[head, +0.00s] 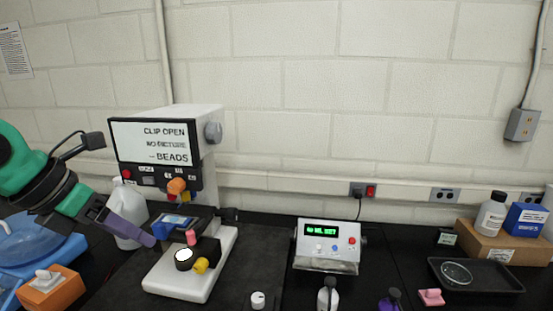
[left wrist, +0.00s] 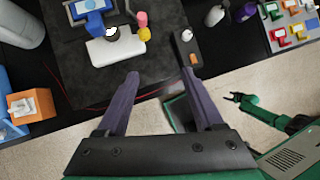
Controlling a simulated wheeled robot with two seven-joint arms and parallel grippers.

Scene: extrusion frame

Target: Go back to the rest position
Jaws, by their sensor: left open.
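My left gripper (head: 148,238) comes in from the left in the head view, its purple fingers close in front of the white machine (head: 208,150) with the "CLIP OPEN" sign. In the left wrist view the two fingers (left wrist: 160,73) are spread wide with nothing between them. Their tips point toward the machine's white base (left wrist: 115,50), which also shows in the head view (head: 170,283). A green arm of mine with a small dark end (left wrist: 237,97) shows at the right of the left wrist view. Its jaw state is too small to tell. My right gripper is out of the head view.
An orange box (head: 50,292) and a white jug (head: 128,215) are at left. A display unit (head: 328,246) stands mid-bench. A black tray (head: 500,277) with a glass dish, a cardboard box (head: 490,243) and bottles are at right. Dark bench lies free between machine and display unit.

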